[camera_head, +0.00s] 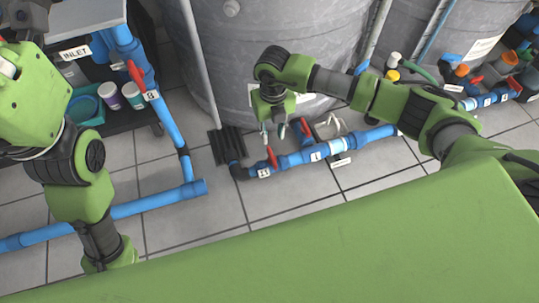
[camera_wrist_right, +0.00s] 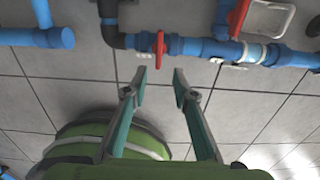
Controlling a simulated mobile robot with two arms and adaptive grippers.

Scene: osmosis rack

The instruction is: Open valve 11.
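Valve 11 has a red handle (camera_head: 271,156) and sits on a low blue pipe beside a white label reading 11 (camera_head: 264,173). The handle lies across the line of the pipe. The same red handle (camera_wrist_right: 160,48) shows in the right wrist view, just beyond the fingertips. My right gripper (camera_head: 273,133) hangs above and behind the handle in the head view. In the wrist view its two fingers (camera_wrist_right: 159,78) are apart with nothing between them, in line with the handle but not touching it. My left arm is at the left; its fingers are not visible.
A second red handle (camera_head: 305,127) is close to the right of valve 11. A large grey tank (camera_head: 230,60) stands behind the pipe. A valve labelled 8 (camera_head: 136,75) is on the left blue pipe. Tiled floor (camera_head: 220,210) is clear in front.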

